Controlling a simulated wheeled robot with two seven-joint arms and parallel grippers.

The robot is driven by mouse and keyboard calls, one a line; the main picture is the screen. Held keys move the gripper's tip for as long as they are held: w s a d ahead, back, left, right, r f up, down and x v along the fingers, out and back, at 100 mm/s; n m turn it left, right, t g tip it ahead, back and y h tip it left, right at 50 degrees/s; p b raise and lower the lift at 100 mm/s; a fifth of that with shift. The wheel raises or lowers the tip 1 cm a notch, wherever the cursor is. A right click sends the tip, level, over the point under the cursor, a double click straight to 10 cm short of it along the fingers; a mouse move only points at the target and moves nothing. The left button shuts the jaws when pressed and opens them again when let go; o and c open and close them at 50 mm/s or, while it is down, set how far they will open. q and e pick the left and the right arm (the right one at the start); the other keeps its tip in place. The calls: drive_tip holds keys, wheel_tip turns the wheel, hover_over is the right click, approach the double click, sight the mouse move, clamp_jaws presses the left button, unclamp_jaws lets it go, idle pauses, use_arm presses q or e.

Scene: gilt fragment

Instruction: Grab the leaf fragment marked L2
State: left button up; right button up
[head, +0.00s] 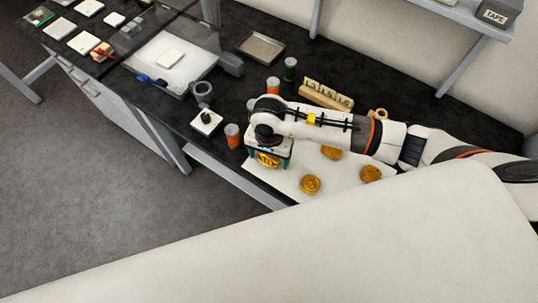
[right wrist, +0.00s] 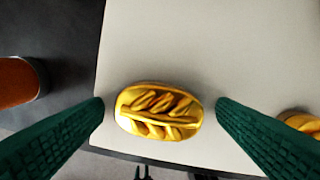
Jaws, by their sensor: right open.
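A gold oval leaf fragment (right wrist: 158,112) with raised leaf relief lies on the white mat (right wrist: 200,50) in the right wrist view, near the mat's edge. My right gripper (right wrist: 160,105) is open, with a green finger on either side of this fragment and a gap to each. In the head view the same fragment (head: 268,160) shows at my right gripper (head: 268,157). More gold fragments lie on the mat: one at front (head: 310,185), one behind (head: 331,153), one at right (head: 371,173). I cannot read an L2 mark on any of them. My left gripper is out of view.
A wooden block with marked slots (head: 328,95) stands behind the mat. Orange-brown jars (head: 232,135) and (head: 273,85), a green jar (head: 290,69) and a small stand (head: 206,121) are close by. A metal tray (head: 261,47) lies farther back on the black table.

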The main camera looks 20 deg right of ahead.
drive_tip(key=c, duration=1.1)
drive_tip(key=shift+o, duration=0.2)
drive_tip(key=shift+r, duration=0.1)
